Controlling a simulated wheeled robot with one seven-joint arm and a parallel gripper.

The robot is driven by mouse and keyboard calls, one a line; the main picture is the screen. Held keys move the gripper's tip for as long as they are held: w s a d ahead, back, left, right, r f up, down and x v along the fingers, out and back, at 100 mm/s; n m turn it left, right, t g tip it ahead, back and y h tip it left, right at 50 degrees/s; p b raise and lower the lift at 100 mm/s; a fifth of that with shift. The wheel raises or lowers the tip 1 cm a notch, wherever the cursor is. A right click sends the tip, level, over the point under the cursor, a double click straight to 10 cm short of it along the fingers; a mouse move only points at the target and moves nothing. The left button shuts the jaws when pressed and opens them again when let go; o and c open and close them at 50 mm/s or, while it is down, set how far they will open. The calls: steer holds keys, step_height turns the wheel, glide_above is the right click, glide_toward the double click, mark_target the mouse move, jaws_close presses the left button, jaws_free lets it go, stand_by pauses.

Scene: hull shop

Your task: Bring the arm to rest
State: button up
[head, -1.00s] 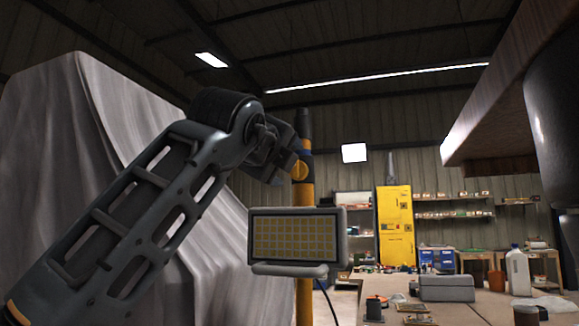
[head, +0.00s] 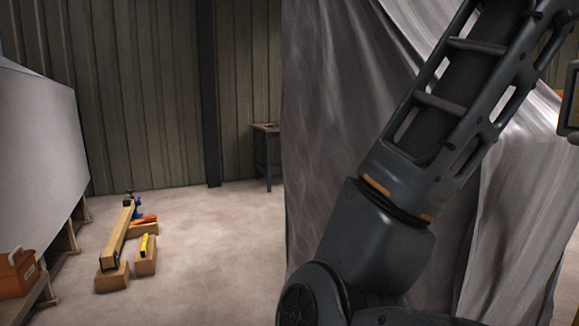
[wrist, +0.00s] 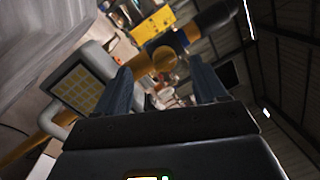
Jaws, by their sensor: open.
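My arm (head: 425,120) rises in the head view from the bottom middle to the upper right, in front of a draped grey cover (head: 330,130). Its far end is out of that frame. My gripper (wrist: 160,72) shows in the wrist view with its two dark fingers apart. I see nothing held between them. A yellow post (wrist: 165,58) with dark fittings passes beyond the fingers; I cannot tell how far off it is.
A lamp panel (wrist: 80,88) stands left of the fingers. In the head view, a timber beam (head: 118,235) lies on blocks on the floor. An orange box (head: 16,273) sits at the left edge. A small table (head: 267,130) stands at the back wall.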

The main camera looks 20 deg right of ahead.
steer(key=w+a+f+n+t+p, duration=0.2)
steer(key=w+a+f+n+t, duration=0.85)
steer(key=n, duration=0.65)
steer(key=a+f+n+t+y+p, duration=0.1)
steer(key=a+f+n+t+y, duration=0.3)
steer(key=f+n, duration=0.4)
steer(key=a+f+n+t+y+p, duration=0.15)
steer(key=f+n+t+y, duration=0.35)
steer(key=f, duration=0.5)
steer(key=s+a+f+n+g+y+p, duration=0.1)
steer(key=s+a+f+n+g+y, duration=0.2)
steer(key=s+f, duration=0.4)
steer(key=s+a+f+n+y+p, duration=0.1)
steer(key=s+a+f+n+y, duration=0.35)
steer(key=s+f, duration=0.2)
steer(key=s+a+f+n+g+y, duration=0.1)
steer(key=s+a+f+g, duration=0.1)
steer(key=s, duration=0.8)
steer(key=s+a+f+g+y+p, duration=0.1)
steer(key=s+a+f, duration=0.1)
steer(key=s, duration=0.9)
steer(key=shift+a+n+g+p, duration=0.3)
steer(key=shift+a+n+g, duration=0.05)
